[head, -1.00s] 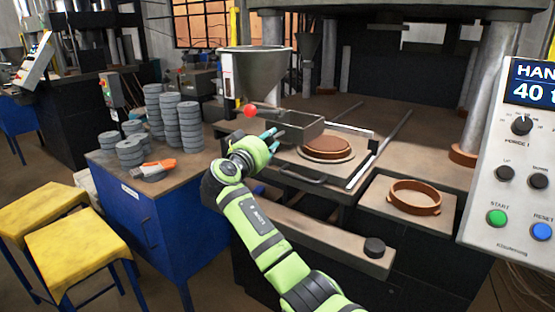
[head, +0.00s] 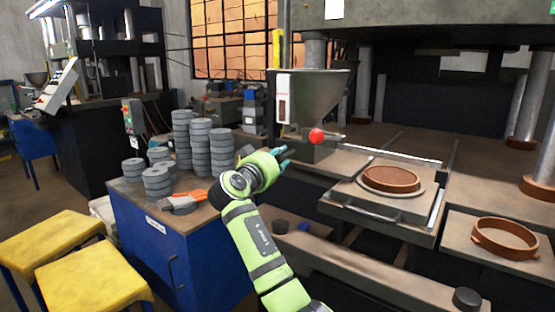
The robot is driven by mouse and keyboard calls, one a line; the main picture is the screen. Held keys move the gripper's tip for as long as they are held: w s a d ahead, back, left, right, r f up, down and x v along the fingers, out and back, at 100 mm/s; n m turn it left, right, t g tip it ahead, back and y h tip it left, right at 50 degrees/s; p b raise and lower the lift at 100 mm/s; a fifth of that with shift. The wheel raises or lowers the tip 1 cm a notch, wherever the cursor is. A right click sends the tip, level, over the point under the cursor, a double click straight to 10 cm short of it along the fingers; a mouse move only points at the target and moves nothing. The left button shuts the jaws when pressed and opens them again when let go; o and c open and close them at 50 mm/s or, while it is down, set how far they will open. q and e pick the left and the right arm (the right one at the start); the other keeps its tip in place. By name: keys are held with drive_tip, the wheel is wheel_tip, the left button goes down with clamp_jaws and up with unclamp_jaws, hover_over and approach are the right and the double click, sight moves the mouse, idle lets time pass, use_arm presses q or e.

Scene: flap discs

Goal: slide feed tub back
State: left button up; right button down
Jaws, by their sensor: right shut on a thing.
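The feed tub (head: 322,152) is a grey metal box, partly visible below the grey hopper (head: 318,92). My green right arm covers the area in front of it. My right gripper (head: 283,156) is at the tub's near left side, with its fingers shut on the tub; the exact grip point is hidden. A red ball knob (head: 317,135) shows just above the tub, in front of the hopper. My left gripper is not in view.
A brown round mould (head: 391,179) sits on the sliding plate (head: 412,228) right of the tub, clear of it. A brown ring (head: 503,236) lies further right. Grey disc stacks (head: 200,145) and an orange-handled tool (head: 184,201) are on the blue cabinet (head: 160,245) at left.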

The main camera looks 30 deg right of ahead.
drive_tip(key=c, duration=0.9)
unclamp_jaws()
drive_tip(key=shift+w+a+r, duration=0.1)
drive_tip(key=shift+r, duration=0.25)
drive_tip(key=shift+c, duration=0.2)
drive_tip(key=shift+w+f, duration=0.15)
drive_tip(key=shift+f, duration=0.05)
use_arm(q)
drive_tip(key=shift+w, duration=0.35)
use_arm(e)
drive_tip(key=v, duration=1.2)
